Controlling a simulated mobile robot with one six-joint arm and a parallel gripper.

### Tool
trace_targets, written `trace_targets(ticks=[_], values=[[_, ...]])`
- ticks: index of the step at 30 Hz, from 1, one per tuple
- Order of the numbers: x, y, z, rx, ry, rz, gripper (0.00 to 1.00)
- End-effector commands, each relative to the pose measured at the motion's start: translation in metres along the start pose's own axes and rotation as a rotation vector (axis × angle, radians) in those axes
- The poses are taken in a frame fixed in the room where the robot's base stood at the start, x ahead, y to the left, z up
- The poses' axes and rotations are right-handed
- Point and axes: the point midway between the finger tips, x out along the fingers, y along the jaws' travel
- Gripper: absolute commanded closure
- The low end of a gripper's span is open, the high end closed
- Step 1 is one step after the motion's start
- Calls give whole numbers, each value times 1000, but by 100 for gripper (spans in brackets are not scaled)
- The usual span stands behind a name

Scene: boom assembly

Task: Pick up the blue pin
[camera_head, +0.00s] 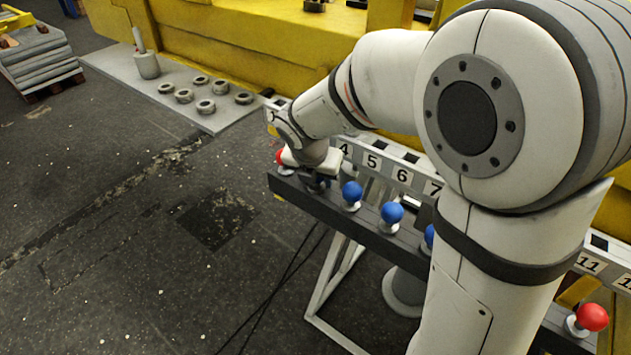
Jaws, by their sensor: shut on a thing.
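Blue round-headed pins stand in a row on a dark rail: one blue pin (352,192) just right of my gripper, another blue pin (391,213) further right, and a third blue pin (429,236) partly behind my arm. My gripper (318,182) points down at the left part of the rail, between a red pin (281,158) and the nearest visible blue pin. It is shut on a pin in the row. That pin is almost wholly hidden by the gripper, so its colour is hard to tell.
The dark rail (335,205) sits on a light metal frame, with a numbered strip (372,160) behind it. Another red pin (592,317) stands at the right end. A grey plate (150,95) with several rings lies at the back left.

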Motion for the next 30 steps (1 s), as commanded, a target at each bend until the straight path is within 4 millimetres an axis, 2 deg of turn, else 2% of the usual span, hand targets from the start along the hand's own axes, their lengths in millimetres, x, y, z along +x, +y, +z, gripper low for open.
trace_targets(ticks=[11, 17, 24, 25, 30], values=[[-6, 1, 3, -1, -3, 2, 93], [-27, 1, 12, 0, -4, 4, 93], [-65, 1, 27, 0, -5, 5, 93], [-69, 1, 27, -1, -4, 5, 93], [-79, 2, -11, -7, -3, 6, 93]])
